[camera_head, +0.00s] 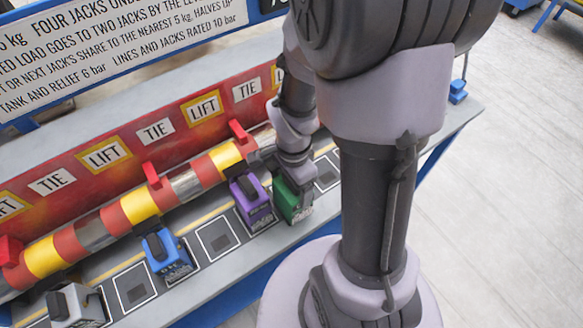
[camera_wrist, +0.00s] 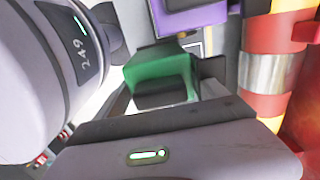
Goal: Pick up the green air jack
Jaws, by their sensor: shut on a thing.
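The green air jack (camera_head: 292,200) stands at the bench's front edge, just right of the purple jack, partly hidden by my wrist. In the wrist view the green jack (camera_wrist: 160,72) sits right in front of my gripper (camera_wrist: 165,100), with its dark handle between the gripper body and the green block. My gripper is shut on the green jack; the fingertips are mostly hidden. I cannot tell whether the jack is clear of the bench.
A purple jack (camera_head: 252,203) stands close beside the green one. A blue jack (camera_head: 167,256) and a grey jack (camera_head: 75,306) are farther left. A red-and-yellow banded tube (camera_head: 140,207) with red tabs runs behind them. Empty square pads (camera_head: 217,240) lie between jacks.

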